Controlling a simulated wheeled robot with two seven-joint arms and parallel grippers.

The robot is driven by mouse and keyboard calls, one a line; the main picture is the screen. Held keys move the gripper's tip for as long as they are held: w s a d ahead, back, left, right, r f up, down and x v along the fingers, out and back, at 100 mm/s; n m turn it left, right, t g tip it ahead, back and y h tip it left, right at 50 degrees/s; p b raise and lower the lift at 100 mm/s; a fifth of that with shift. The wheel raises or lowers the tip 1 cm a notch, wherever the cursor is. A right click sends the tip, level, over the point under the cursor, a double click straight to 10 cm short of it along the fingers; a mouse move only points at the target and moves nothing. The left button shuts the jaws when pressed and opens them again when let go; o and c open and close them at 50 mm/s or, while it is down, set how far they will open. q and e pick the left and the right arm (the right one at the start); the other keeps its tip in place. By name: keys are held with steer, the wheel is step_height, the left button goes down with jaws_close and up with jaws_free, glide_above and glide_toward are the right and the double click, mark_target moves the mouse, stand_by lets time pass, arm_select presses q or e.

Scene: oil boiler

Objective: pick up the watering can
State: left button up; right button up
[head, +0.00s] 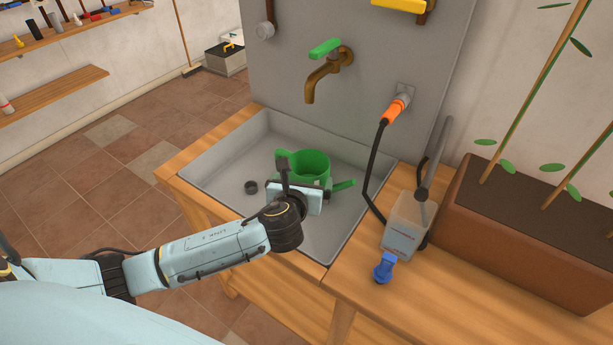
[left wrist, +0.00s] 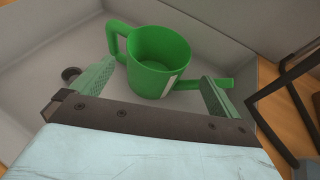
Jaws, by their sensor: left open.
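The green watering can (head: 312,165) stands upright in the grey sink basin, partly hidden behind my left gripper (head: 307,182) in the head view. In the left wrist view the watering can (left wrist: 160,60) shows its open top, with its handle at the left and its spout pointing right. My left gripper (left wrist: 157,92) is open. One finger is to the left of the can and the other is to the right, near the spout. I cannot tell whether either finger touches it. My right gripper is in neither view.
A dark round drain piece (head: 251,187) lies in the sink (head: 215,165). A brown tap (head: 325,75) hangs above the basin.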

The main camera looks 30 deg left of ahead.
arm_select(q)
steer(key=shift+w+a+f, duration=0.15)
steer(key=shift+w+f, duration=0.15)
steer(key=shift+w, duration=0.35)
steer(key=shift+w+f, duration=0.1)
steer(key=shift+w, duration=0.15)
steer(key=b+x, duration=0.1)
steer(key=x, duration=0.3)
steer(key=shift+a+f+b, duration=0.15)
steer(key=shift+b, duration=0.2)
steer(key=shift+w+a+f, duration=0.1)
steer(key=shift+w+f, duration=0.05)
steer(key=shift+w, duration=0.35)
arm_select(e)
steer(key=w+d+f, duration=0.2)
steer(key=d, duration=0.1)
arm_select(q)
steer(key=shift+c, duration=0.4)
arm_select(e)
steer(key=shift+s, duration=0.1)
arm_select(q)
steer(key=c, duration=0.6)
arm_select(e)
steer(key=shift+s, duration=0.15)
